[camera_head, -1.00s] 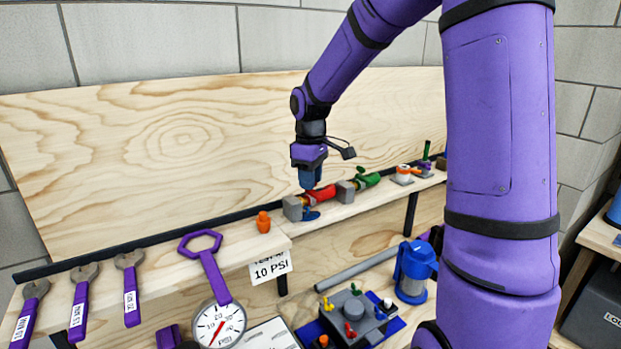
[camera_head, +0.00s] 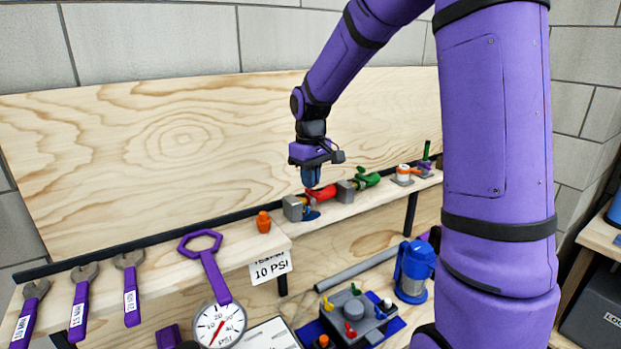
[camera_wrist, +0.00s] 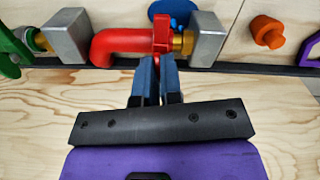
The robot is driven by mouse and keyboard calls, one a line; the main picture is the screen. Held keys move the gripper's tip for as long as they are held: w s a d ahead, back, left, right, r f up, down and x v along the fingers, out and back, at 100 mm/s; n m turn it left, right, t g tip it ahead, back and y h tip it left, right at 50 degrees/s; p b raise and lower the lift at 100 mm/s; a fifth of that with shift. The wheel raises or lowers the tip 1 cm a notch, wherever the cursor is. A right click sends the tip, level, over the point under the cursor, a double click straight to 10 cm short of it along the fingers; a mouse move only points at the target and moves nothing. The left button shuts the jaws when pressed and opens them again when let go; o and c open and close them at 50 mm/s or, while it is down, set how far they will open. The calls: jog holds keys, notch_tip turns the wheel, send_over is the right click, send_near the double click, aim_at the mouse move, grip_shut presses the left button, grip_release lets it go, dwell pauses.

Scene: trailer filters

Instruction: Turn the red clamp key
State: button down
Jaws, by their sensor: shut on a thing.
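The red clamp key (camera_wrist: 161,34) is the upright red piece at the end of a red elbow pipe (camera_wrist: 115,42), beside a brass fitting. My gripper (camera_wrist: 156,60) is shut on the key, with its blue fingertips reaching its lower edge in the wrist view. In the head view my gripper (camera_head: 310,184) points down over the red pipe (camera_head: 322,193) on the shelf. The fingers hide most of the key there.
A wooden backboard (camera_head: 150,150) rises behind the shelf.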

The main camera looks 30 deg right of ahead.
jog(key=shift+m, duration=1.2)
jog(key=c, duration=1.3)
grip_release()
notch_tip(320, 180, up, 11)
jog(key=shift+f, duration=0.1)
